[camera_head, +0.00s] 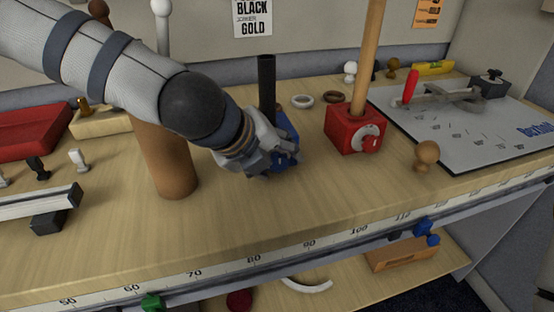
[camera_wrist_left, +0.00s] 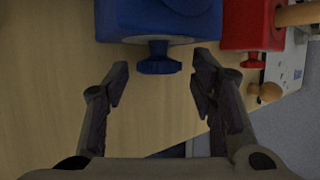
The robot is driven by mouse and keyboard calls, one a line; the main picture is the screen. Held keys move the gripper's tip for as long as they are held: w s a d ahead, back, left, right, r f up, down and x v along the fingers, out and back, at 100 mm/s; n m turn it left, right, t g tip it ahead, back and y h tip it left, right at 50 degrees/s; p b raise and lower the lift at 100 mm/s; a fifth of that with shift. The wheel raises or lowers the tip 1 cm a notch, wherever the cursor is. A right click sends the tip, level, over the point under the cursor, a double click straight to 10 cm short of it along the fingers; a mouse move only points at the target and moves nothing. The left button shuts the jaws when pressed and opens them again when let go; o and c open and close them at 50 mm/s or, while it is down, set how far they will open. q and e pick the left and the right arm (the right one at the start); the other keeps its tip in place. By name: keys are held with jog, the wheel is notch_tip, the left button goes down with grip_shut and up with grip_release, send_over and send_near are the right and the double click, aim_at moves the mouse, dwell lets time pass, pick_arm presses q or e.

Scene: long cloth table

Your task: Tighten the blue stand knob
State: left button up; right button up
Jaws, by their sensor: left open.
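The blue stand (camera_head: 289,132) stands on the table with a dark upright post (camera_head: 267,80) in it. In the left wrist view the blue stand (camera_wrist_left: 185,20) is at the top, and its blue knob (camera_wrist_left: 159,60) points toward my gripper. My left gripper (camera_head: 280,162) is at the front of the blue stand and hides much of it in the head view. In the left wrist view my left gripper (camera_wrist_left: 160,82) is open, with one finger on each side of the knob and a gap on both sides. My right gripper is not in view.
A red stand (camera_head: 345,131) with a wooden pole and red knob is just right of the blue one. A wooden knob-shaped piece (camera_head: 427,154) stands near the front edge. A brown cylinder (camera_head: 168,165) stands left. The table (camera_head: 230,228) in front is clear.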

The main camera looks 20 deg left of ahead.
pick_arm(q)
jog(key=shift+w+d+f, duration=0.1)
jog(key=shift+w+f, duration=0.05)
jog(key=shift+f, duration=0.35)
jog(key=shift+w+r, duration=0.1)
jog(key=shift+c, duration=0.2)
jog(key=c, duration=1.1)
jog(key=shift+r, duration=0.1)
